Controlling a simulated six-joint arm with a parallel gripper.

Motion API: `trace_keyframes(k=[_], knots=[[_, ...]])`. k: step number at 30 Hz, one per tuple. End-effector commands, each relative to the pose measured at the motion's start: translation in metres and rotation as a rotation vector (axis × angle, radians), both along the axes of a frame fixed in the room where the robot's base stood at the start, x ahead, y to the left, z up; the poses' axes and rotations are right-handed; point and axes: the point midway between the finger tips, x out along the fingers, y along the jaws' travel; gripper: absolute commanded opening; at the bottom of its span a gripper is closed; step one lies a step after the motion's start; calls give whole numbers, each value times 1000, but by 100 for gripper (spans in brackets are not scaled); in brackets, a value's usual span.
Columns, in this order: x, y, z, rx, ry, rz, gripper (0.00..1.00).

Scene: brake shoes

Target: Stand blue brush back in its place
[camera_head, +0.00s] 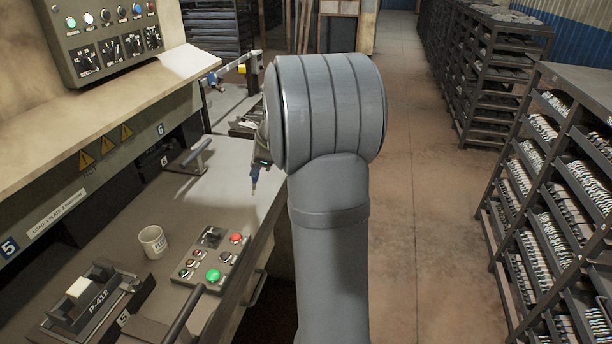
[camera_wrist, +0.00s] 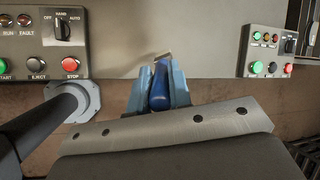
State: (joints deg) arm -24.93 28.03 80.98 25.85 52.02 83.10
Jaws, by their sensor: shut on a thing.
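My gripper (camera_head: 257,172) hangs over the right part of the bench in the head view, partly behind my own arm. Its blue-grey fingers (camera_wrist: 158,88) show in the wrist view, shut on the blue brush (camera_wrist: 159,83). The brush's rounded blue body sits between the fingers. In the head view a small blue part of the brush (camera_head: 254,175) shows below the gripper, with a paler tip pointing down. The brush's place cannot be made out in either view.
A white mug (camera_head: 153,242) stands on the bench beside a button box (camera_head: 213,258). A control panel (camera_head: 103,35) is above. Shelving racks (camera_head: 560,190) stand right, across clear floor.

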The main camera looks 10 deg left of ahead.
Motion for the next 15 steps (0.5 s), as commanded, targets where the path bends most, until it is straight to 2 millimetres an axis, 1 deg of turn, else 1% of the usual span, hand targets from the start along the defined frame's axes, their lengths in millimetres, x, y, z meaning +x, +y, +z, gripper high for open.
trace_keyframes(k=[1,3,5,6,8,9,11,12,15], knots=[[-13,25,8,-13,7,65,0],[-32,53,19,-36,21,146,0],[-50,75,28,-57,33,213,0],[-63,89,35,-72,40,257,0],[-83,109,44,-94,50,320,0],[-97,122,51,-110,56,362,0],[-118,139,61,-133,63,421,0],[-132,150,68,-151,68,458,0],[-164,171,84,-187,77,535,0]])
